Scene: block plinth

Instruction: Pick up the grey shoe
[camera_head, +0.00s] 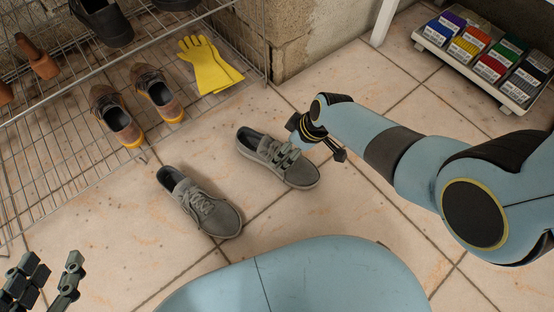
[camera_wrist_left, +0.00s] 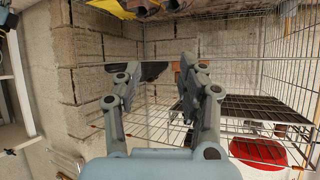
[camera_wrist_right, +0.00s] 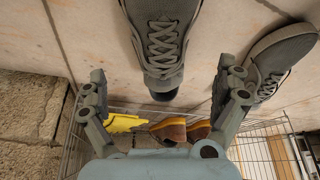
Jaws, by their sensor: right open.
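Two grey lace-up shoes stand apart on the tiled floor. The right-hand grey shoe (camera_head: 300,172) is beside my right gripper (camera_head: 309,154), whose fingers hang at its upper right edge, partly over its laces. In the right wrist view, a grey shoe (camera_wrist_right: 162,35) lies centred ahead of the open, empty fingers (camera_wrist_right: 161,70). The left-hand grey shoe (camera_head: 205,205) lies further left and nearer to me; the other shoe also shows at the right wrist view's right side (camera_wrist_right: 280,50). My left gripper (camera_head: 48,275) is open and empty at the lower left, far from both shoes.
A wire rack (camera_head: 60,150) at the left holds brown shoes (camera_head: 117,115), yellow gloves (camera_head: 207,65) and dark shoes. A stone pillar (camera_head: 305,40) stands behind. A low shelf (camera_head: 430,42) with coloured boxes is at the upper right. Bare floor tiles surround the grey shoes.

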